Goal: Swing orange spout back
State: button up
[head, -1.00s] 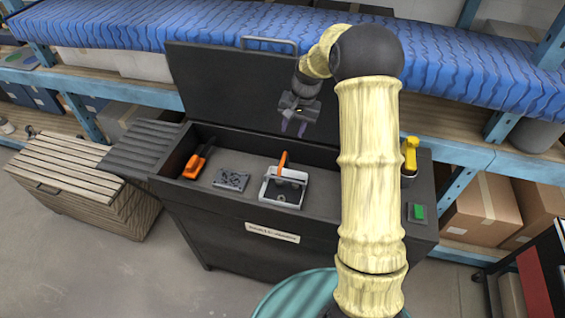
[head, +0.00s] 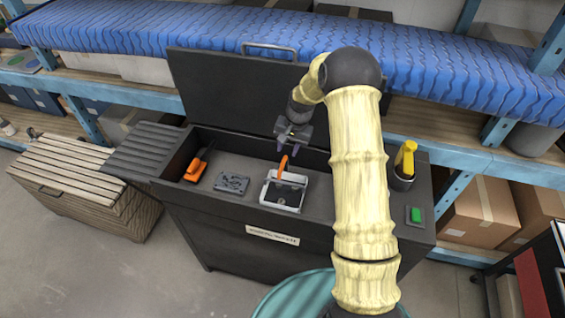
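The orange spout (head: 283,165) is a thin upright piece. It stands at the back of a small light-grey basin (head: 284,192) with a dark inside, in the dark workbench's sunken top. My gripper (head: 291,149) is just above and behind the spout's upper end, pointing down. Its two fingers look spread, with nothing seen between them. I cannot tell whether a finger touches the spout.
The dark workbench (head: 250,262) has a raised lid (head: 225,95) behind my gripper. An orange-handled tool (head: 195,168) and a grey patterned plate (head: 231,183) lie left of the basin. A yellow-handled item (head: 405,160) and a green button (head: 415,214) are at right.

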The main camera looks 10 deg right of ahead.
aim_at(281, 167)
jog(key=f+p, duration=0.1)
jog(key=f, duration=0.2)
jog(key=a+f, duration=0.1)
jog(key=f, duration=0.2)
jog(key=w+f+p, duration=0.1)
jog(key=f, duration=0.2)
jog(key=shift+a+f+p, duration=0.3)
jog(key=shift+a, duration=0.05)
grip_shut()
